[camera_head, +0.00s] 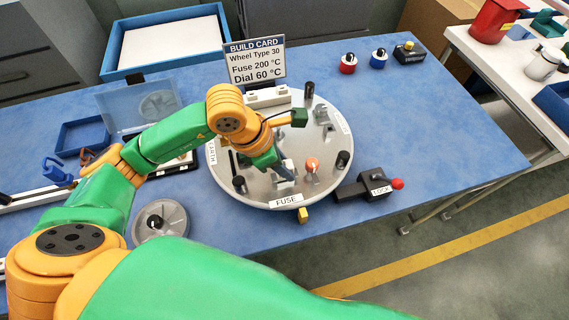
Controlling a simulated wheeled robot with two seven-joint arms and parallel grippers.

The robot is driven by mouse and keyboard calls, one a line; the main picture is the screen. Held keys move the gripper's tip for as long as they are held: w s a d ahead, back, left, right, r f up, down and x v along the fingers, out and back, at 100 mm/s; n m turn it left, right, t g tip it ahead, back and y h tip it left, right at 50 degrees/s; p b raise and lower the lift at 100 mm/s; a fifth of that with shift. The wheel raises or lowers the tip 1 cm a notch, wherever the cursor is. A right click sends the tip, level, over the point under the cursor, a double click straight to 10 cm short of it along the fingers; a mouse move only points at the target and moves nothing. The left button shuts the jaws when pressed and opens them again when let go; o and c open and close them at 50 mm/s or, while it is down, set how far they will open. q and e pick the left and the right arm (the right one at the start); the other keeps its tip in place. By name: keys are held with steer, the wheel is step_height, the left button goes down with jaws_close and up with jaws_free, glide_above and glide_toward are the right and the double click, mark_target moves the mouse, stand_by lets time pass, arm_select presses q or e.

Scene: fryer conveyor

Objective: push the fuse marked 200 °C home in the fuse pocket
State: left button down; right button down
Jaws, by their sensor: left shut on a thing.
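The round grey plate (225,172) lies on the blue table, with a white FUSE label (286,201) on its near rim. The fuse pocket (285,178) appears to be the small pale fitting just behind that label. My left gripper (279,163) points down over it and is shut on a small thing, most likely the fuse. The jaws and wrist hide most of that fuse, so its 200 °C marking cannot be read and its depth in the pocket cannot be told. My right gripper is not in view.
A build card (254,63) reading Fuse 200 °C stands behind the plate. On the plate, black posts (343,159) and an orange-topped part (312,163) stand close to the gripper. A black box with a red knob (373,187) sits right.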

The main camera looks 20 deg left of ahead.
arm_select(q)
steer(key=shift+f, duration=0.3)
steer(key=c, duration=0.5)
jaws_free()
steer(key=shift+r, duration=0.1)
steer(key=shift+p+v, duration=1.8)
steer(key=shift+v, duration=1.15)
